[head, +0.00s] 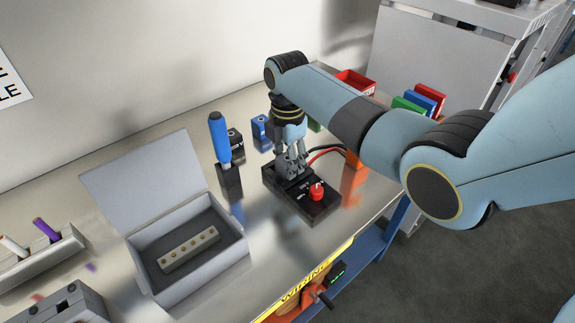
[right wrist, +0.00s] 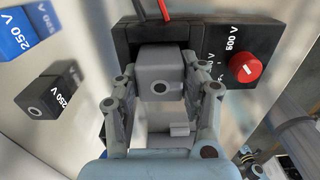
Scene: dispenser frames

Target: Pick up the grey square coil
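The grey square coil (right wrist: 160,70) shows in the right wrist view as a grey block with a round dark hole in its near face. It sits on the black tester (head: 315,205) with a red knob, which also shows in the right wrist view (right wrist: 215,40). My right gripper (head: 290,168) is down at the tester. Its two fingers (right wrist: 160,75) stand on either side of the coil, very close to its sides. Whether they press on it I cannot tell. In the head view the fingers mostly hide the coil. My left gripper is not in view.
A black 250 V block (right wrist: 48,95) and a blue 250 V block (right wrist: 18,35) stand left of the tester. A blue-handled tool (head: 220,138) stands upright in a holder. An open grey box (head: 205,275) is left of the tester. Red and black cables (head: 325,150) run behind.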

